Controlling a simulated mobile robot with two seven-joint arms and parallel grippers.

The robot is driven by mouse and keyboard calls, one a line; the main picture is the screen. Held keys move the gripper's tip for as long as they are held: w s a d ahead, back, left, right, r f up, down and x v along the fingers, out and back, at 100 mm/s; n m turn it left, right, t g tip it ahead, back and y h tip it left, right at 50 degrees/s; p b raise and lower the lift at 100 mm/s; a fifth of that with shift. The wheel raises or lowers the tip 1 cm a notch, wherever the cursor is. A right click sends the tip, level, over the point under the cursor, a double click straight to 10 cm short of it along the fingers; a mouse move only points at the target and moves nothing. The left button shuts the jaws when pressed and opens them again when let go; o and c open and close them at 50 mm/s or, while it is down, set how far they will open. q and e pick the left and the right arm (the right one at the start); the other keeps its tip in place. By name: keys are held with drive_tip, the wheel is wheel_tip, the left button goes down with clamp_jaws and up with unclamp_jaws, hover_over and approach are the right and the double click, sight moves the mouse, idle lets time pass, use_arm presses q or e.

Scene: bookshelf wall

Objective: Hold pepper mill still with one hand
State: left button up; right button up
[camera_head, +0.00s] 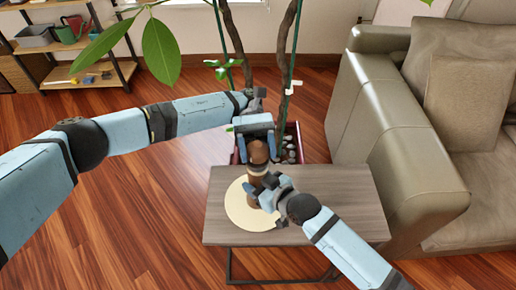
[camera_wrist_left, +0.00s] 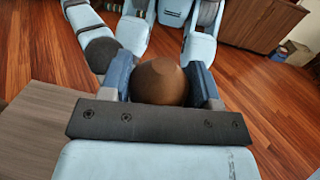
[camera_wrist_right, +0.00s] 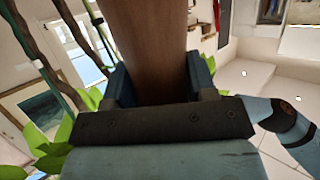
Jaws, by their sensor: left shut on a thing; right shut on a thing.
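The brown wooden pepper mill (camera_head: 258,170) stands upright on a round cream mat (camera_head: 236,208) on the small side table (camera_head: 335,190). My left gripper (camera_head: 256,140) is shut on its rounded top, which shows between the fingers in the left wrist view (camera_wrist_left: 160,82). My right gripper (camera_head: 262,190) is shut on the mill's lower body from the front right. In the right wrist view the wooden body (camera_wrist_right: 150,50) rises between the fingers. The mill's lower part is partly hidden by my right gripper in the head view.
A sofa (camera_head: 400,140) stands close to the table's right. A potted plant with thin trunks (camera_head: 236,45) and a dark red planter (camera_head: 292,145) is behind the table. A shelf (camera_head: 75,50) is at the far left. The table's right half is clear.

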use_arm(q)
drive_tip(key=shift+w+a+f, duration=0.1)
drive_tip(key=shift+w+a, duration=0.05)
idle(0.3)
drive_tip(key=o, duration=0.9)
drive_tip(key=shift+c, duration=0.2)
drive_tip(key=shift+s+d, duration=0.2)
drive_tip(key=shift+n+h, duration=0.4)
drive_tip(key=shift+h, duration=0.1)
